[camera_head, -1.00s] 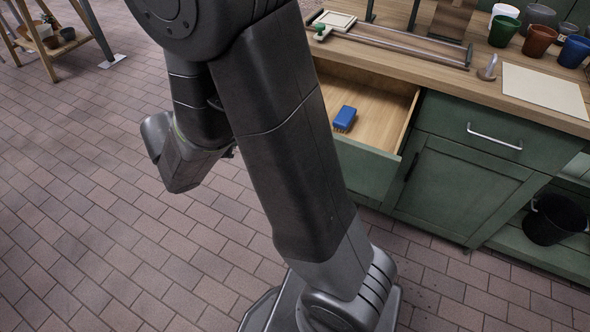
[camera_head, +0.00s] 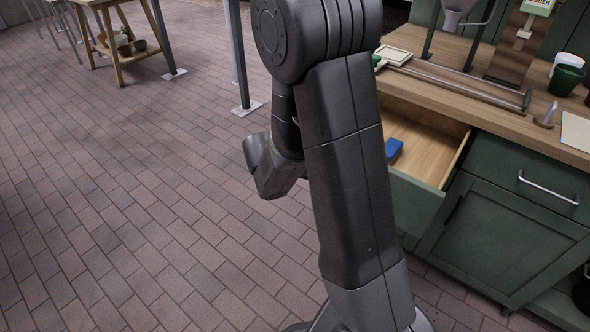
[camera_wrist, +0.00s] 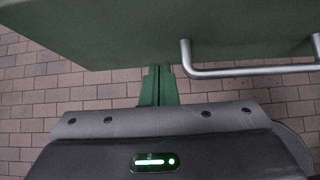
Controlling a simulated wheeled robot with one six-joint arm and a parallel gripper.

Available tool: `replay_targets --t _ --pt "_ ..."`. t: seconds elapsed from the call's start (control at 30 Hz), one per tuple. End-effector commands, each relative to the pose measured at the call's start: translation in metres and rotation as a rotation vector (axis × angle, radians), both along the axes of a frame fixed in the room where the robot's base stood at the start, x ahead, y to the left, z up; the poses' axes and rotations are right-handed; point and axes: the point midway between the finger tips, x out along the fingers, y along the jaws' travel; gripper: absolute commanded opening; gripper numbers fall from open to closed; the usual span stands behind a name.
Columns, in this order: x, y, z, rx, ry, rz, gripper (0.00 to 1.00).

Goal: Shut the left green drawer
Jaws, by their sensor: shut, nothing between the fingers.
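The left green drawer (camera_head: 417,203) stands pulled out of the green cabinet, its pale wooden inside showing. My arm covers its left part in the head view. A blue brush (camera_head: 393,149) lies inside. In the wrist view, the green drawer front (camera_wrist: 105,35) spans the top, with its silver bar handle (camera_wrist: 240,70) right of my fingers. My gripper (camera_wrist: 160,72) is shut and empty, its green fingertips at the lower edge of the drawer front, left of the handle. I cannot tell whether they touch it. My fingers are hidden in the head view.
A closed green drawer with a silver handle (camera_head: 548,187) is to the right. The wooden countertop (camera_head: 480,108) above holds a frame, green pot (camera_head: 566,80) and white cup. Brick floor on the left is open; a wooden table (camera_head: 125,50) and metal posts stand at the back.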

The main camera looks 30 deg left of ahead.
Motion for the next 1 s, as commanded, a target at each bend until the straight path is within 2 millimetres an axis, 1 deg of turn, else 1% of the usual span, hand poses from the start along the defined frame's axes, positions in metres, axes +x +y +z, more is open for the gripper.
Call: replay_targets --t 0.03,0.2,0.63,0.77,0.87,1.0 --pt "0.006 -0.001 0.000 -0.001 0.000 -0.004 0.00" --pt "0.018 -0.002 0.000 0.000 0.000 0.000 0.00" --pt "0.020 -0.002 0.000 -0.001 0.000 0.001 0.00" --pt "0.025 -0.002 0.000 -0.001 0.000 0.000 0.00" --pt "0.034 -0.004 0.000 -0.001 0.000 -0.003 0.00" --pt "0.057 -0.006 -0.001 -0.001 0.000 -0.004 0.00"
